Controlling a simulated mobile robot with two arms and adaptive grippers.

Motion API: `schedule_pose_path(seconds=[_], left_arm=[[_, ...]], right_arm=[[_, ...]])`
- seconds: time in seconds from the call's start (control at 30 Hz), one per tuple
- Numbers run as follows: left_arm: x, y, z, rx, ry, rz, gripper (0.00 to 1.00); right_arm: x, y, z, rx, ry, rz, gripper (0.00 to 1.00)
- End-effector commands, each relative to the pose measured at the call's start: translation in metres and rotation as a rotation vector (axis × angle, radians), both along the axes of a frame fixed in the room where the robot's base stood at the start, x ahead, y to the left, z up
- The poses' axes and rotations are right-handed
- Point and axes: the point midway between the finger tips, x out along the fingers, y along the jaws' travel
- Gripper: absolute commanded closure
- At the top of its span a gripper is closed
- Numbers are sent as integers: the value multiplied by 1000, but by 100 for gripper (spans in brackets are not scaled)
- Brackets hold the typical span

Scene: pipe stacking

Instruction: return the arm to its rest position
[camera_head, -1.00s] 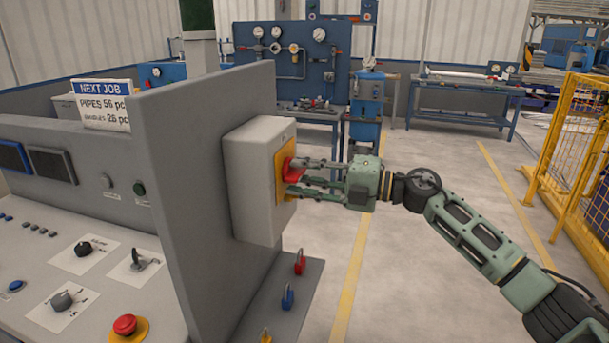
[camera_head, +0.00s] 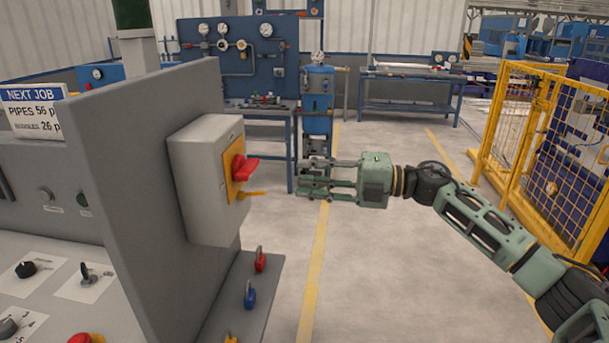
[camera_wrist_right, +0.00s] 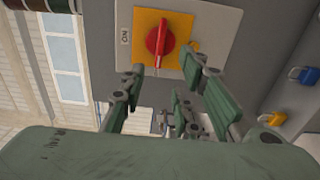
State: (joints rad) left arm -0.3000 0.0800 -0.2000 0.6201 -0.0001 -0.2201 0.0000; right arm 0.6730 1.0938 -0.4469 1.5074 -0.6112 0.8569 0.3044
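My right gripper (camera_head: 315,179) is green, with its arm coming in from the right. It is in free air to the right of the grey switch box (camera_head: 207,178), apart from it. Its fingers are spread and empty, and they also show in the right wrist view (camera_wrist_right: 170,95). The red rotary handle (camera_head: 242,168) sits on a yellow plate on the box's right face. In the right wrist view the red handle (camera_wrist_right: 157,37) stands beyond the fingertips, near an "ON" label. My left gripper is not in view.
The grey console panel (camera_head: 125,200) carries the box. Red (camera_head: 260,259) and blue (camera_head: 250,295) padlocks are on the ledge below. A yellow fence (camera_head: 540,150) stands at the right. A blue gauge bench (camera_head: 240,60) is behind. Open floor (camera_head: 400,270) lies between.

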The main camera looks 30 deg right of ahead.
Motion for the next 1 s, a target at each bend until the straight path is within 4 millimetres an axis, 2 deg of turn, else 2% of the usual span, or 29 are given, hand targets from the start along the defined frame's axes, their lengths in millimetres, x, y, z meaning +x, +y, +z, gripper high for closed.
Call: schedule_pose_path(seconds=[0.33,0.4,0.47,0.57,0.63,0.73,0.8,0.87,0.9,0.97,1.0], left_arm=[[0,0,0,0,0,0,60],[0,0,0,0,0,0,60],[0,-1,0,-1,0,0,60],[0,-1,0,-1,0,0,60],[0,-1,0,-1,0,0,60],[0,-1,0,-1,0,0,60],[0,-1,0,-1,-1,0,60],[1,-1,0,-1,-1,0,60],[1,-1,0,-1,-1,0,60],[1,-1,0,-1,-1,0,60],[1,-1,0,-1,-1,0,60]], right_arm=[[1,0,-1,3,2,-1,71],[5,-1,-7,24,13,-15,71],[15,-4,-22,68,40,-45,71],[39,-16,-67,189,117,-142,71],[55,-29,-112,286,192,-238,71],[67,-47,-186,403,308,-383,71],[67,-58,-239,463,390,-481,71],[62,-66,-283,507,460,-562,71],[57,-70,-314,530,506,-615,71],[45,-75,-358,561,576,-691,71],[35,-78,-387,579,624,-742,71]])
